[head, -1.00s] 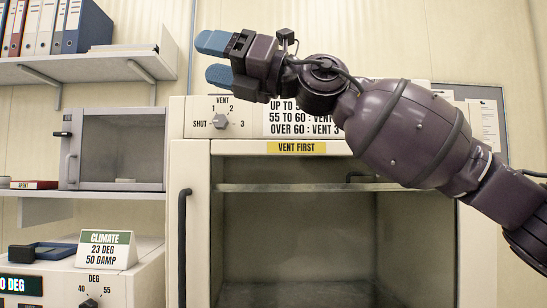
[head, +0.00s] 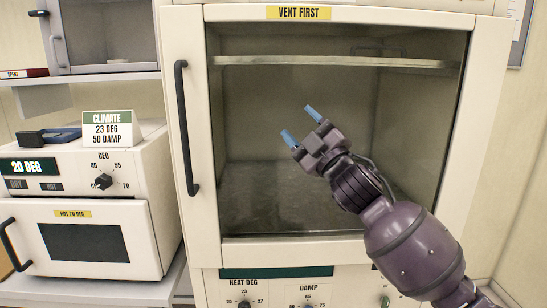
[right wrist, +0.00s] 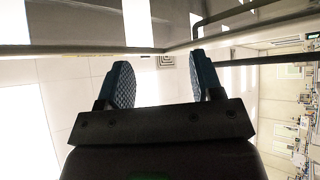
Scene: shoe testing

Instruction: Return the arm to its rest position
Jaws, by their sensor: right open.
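My right gripper (head: 301,124) is in front of the glass door of the large cabinet (head: 490,100) in the head view. Its two blue fingers are apart with nothing between them, and it points up and to the left. The right wrist view shows the same open fingers (right wrist: 158,85) with empty space between them. My right arm comes in from the lower right. My left gripper is in neither current view.
The cabinet's black handle (head: 186,128) stands left of my gripper. A smaller oven (head: 84,245) with a dial and a display is at the left, with a climate card (head: 108,128) on top. A glass-fronted box (head: 105,35) sits on the shelf above.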

